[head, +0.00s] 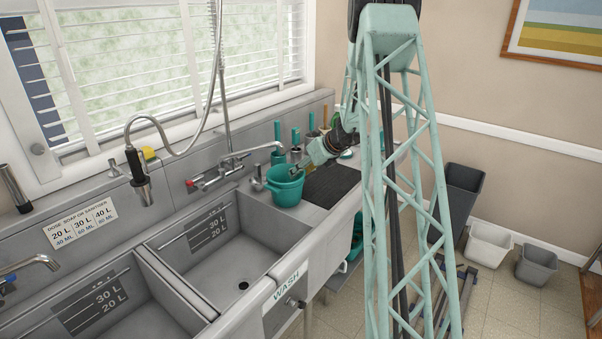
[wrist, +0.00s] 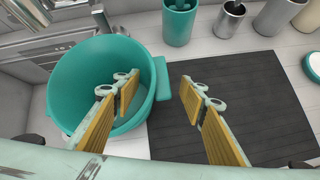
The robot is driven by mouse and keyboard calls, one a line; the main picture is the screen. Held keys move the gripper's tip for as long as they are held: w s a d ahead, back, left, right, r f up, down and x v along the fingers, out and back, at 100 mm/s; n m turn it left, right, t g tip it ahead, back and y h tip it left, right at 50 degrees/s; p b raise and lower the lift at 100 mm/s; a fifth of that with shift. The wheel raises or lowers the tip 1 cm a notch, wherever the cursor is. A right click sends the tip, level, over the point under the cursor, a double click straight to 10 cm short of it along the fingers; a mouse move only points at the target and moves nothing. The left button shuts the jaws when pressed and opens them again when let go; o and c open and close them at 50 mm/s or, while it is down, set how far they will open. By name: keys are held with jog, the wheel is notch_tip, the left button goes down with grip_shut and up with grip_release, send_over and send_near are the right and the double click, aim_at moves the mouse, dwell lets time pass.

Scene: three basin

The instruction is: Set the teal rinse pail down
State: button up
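The teal rinse pail (head: 285,192) stands upright on the counter, between the wash basin and a dark ribbed mat. In the wrist view the pail (wrist: 72,78) is at the left, its inside looks empty, and a teal tab (wrist: 161,78) sticks out from its right side. My gripper (wrist: 160,86) is open, with a wide gap between its yellow-padded fingers. The left finger shows over the pail's mouth and the right finger over the mat, with the tab between them. Whether either finger touches the pail cannot be told. In the head view my gripper (head: 306,163) is just above the pail's right side.
The dark mat (wrist: 232,100) has bare room to the pail's right. Teal and metal canisters (wrist: 180,20) stand behind it. A faucet (head: 245,155) reaches close behind the pail. The wash basin (head: 235,245) opens to the left.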

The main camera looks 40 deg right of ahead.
jog(key=shift+r, duration=0.4)
jog(key=shift+s+d+r+p, duration=0.1)
jog(key=shift+s+r+p, duration=0.1)
jog(key=shift+r+p, duration=0.1)
jog(key=p+v, duration=0.1)
jog(key=v, duration=1)
